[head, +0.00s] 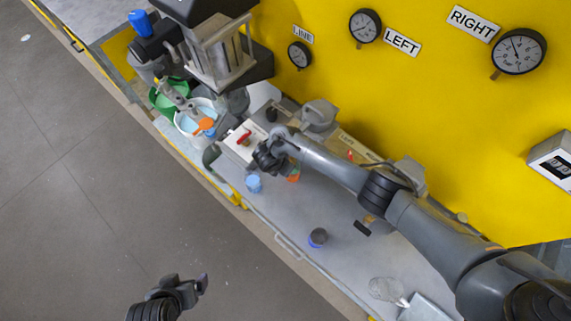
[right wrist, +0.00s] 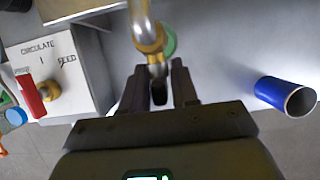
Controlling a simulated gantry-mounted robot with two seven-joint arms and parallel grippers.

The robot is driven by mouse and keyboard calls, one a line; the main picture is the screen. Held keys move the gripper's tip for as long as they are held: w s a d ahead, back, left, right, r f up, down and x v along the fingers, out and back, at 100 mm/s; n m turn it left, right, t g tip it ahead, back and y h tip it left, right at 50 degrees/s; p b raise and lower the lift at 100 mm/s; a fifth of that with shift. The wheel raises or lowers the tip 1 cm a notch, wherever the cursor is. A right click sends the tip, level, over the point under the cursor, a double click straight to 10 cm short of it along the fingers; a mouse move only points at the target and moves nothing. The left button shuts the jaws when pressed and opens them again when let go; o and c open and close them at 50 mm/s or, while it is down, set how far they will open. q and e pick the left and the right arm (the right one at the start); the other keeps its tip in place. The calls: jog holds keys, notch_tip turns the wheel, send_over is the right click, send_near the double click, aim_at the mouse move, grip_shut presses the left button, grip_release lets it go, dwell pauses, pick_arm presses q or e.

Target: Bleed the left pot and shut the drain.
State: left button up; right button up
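My right gripper (head: 268,157) reaches in from the right, low over the grey bench beside a white box with a red lever (head: 244,138). In the right wrist view its fingers (right wrist: 160,85) stand apart on either side of a metal pipe with a brass collar (right wrist: 150,45); firm contact is not visible. The box (right wrist: 65,75) reads CIRCULATE and FEED beside its red lever (right wrist: 32,95). The gauge marked LEFT (head: 365,26) is on the yellow wall; its reading is too small. I cannot identify the left pot or drain surely. My left gripper (head: 185,290) is open and empty over the floor.
A white bucket with blue contents (head: 192,122) and a green bucket (head: 163,98) stand at the bench's far end. A clear vessel (head: 386,289) is nearer me.

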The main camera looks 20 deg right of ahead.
jog(key=shift+o, duration=0.7)
jog(key=p+v, duration=0.5)
jog(key=v, duration=0.5)
jog(key=shift+r+p, duration=0.3)
jog(key=shift+r, duration=0.1)
jog(key=shift+s+a, duration=0.1)
jog(key=shift+s, duration=0.1)
